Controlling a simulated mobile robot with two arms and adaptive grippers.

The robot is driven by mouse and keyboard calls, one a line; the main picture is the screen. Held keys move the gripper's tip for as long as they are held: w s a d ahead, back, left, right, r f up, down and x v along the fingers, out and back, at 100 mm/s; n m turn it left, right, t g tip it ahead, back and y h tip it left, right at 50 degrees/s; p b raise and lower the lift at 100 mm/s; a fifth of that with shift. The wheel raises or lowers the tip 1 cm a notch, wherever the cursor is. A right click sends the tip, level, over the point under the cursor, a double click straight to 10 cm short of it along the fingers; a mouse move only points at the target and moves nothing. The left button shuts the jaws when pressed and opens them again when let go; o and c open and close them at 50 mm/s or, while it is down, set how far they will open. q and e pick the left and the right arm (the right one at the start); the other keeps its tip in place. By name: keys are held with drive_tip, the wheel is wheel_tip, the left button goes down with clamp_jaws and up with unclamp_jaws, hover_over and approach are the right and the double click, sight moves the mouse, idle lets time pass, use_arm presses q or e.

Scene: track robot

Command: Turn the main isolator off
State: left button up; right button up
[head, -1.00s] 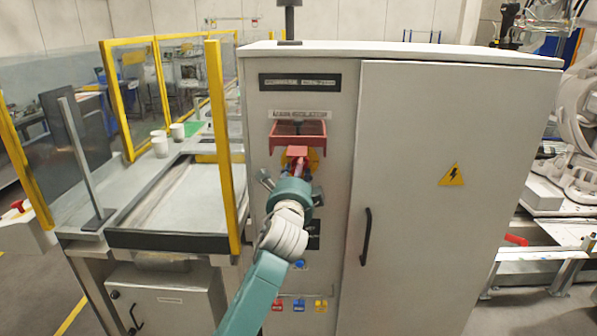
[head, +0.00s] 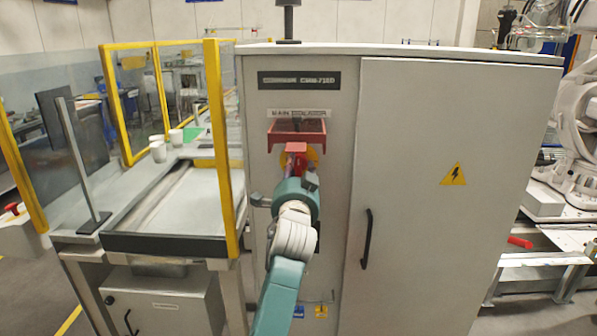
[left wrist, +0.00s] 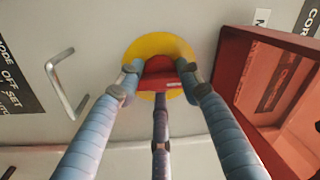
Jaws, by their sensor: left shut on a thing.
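The main isolator is a red handle (head: 296,148) on a yellow disc (head: 313,156), set on the grey cabinet (head: 262,120) under a "MAIN ISOLATOR" label (head: 299,113). A red hood (head: 275,133) juts out just above it. My left gripper (head: 295,164) reaches up to the handle from below. In the left wrist view, the fingers of my left gripper (left wrist: 156,86) are shut on the red handle (left wrist: 160,72) in front of the yellow disc (left wrist: 180,46). The handle's exact angle is partly hidden by the fingers. My right gripper is not in view.
The red hood (left wrist: 238,90) stands close beside the fingers in the left wrist view. A metal bar handle (left wrist: 62,85) projects on the other side. A black door handle (head: 366,237) and a yellow-framed guard (head: 222,150) flank the arm. Blue and yellow tags (head: 321,311) hang low.

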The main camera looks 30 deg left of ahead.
use_arm(q)
drive_tip(key=shift+n, duration=0.4)
drive_tip(key=o, duration=1.1)
drive_tip(key=shift+o, duration=0.2)
drive_tip(key=v, duration=1.2)
drive_tip(key=shift+f, duration=0.15)
